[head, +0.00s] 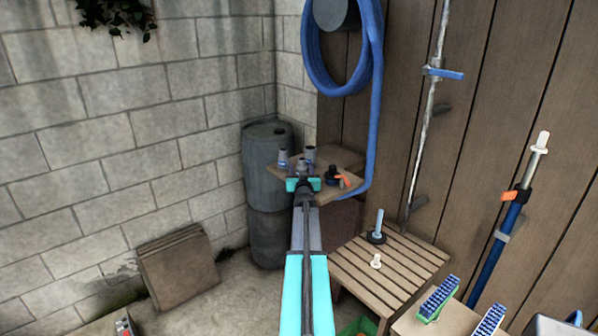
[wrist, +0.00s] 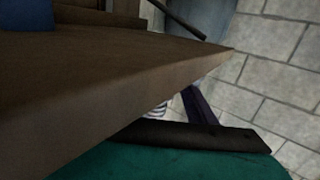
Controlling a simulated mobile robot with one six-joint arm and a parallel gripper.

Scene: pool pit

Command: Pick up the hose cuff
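Small grey cylindrical pieces stand on a wooden corner shelf (head: 285,174) in the head view: a left one (head: 283,158) and a right one (head: 310,154). Any of them may be the hose cuff; I cannot tell which. My gripper (head: 302,180) is at the shelf's front edge, just in front of these pieces, and its fingertips are not clear. In the wrist view the shelf edge (wrist: 120,90) fills much of the picture, close to my gripper. A pale striped piece shows partly below the edge there (wrist: 156,111). Whether my gripper holds anything is hidden.
A black and orange fitting (head: 337,178) sits right of my gripper on the shelf. A blue hose (head: 374,100) hangs beside it. A barrel (head: 266,185) stands behind left. A slatted table (head: 390,270) with small parts is lower right.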

